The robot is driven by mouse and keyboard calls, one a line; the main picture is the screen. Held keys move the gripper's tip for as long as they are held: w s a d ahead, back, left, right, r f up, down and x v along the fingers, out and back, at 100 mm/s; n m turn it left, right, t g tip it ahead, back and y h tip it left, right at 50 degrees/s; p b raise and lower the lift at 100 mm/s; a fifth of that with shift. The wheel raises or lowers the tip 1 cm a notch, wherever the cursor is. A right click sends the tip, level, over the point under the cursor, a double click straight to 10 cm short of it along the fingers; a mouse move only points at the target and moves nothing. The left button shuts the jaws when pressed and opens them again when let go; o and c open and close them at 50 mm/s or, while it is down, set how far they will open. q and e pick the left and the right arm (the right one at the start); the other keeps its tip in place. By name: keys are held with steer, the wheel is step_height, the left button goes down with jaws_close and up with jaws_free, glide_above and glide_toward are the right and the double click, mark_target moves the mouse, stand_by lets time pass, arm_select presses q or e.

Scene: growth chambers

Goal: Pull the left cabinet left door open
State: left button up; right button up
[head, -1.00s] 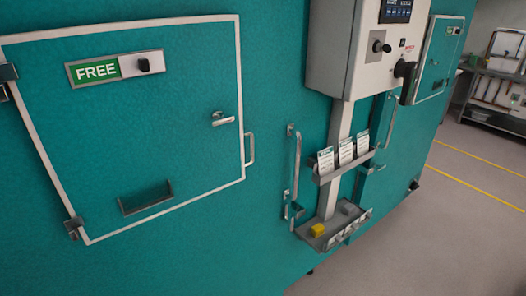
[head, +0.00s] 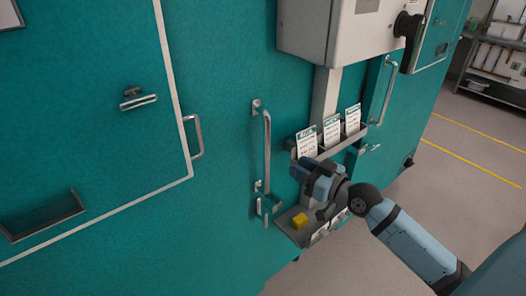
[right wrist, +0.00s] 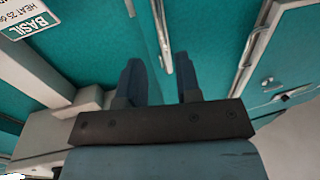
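A teal cabinet front fills the left and middle of the head view. At left is a white-framed panel (head: 80,110) with a small bar handle (head: 195,137) at its right edge and a short latch (head: 138,101). A long vertical metal handle (head: 266,145) stands right of it on the teal face, with a latch (head: 266,205) below. I cannot tell a door seam there; the teal surface looks closed. My right gripper (head: 308,171) is just right of the long handle, apart from it. In the right wrist view its fingers (right wrist: 157,78) are spread and empty, with a metal bar (right wrist: 162,25) ahead.
A card rack (head: 328,143) and a lower tray with a yellow block (head: 299,221) are close to my right gripper. A grey control box (head: 340,30) overhangs above. Another vertical handle (head: 384,90) is farther right. The floor (head: 450,200) at right is clear.

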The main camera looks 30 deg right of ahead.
mark_target(266, 149)
steer(key=p+x, duration=0.2)
steer(key=x, duration=0.9)
steer(key=shift+w+a, duration=0.1)
steer(key=shift+w, duration=0.15)
steer(key=shift+w+a+p, duration=0.2)
steer(key=shift+w+p, duration=0.1)
steer(key=shift+w, duration=0.4)
steer(key=shift+c, duration=0.2)
jaws_close()
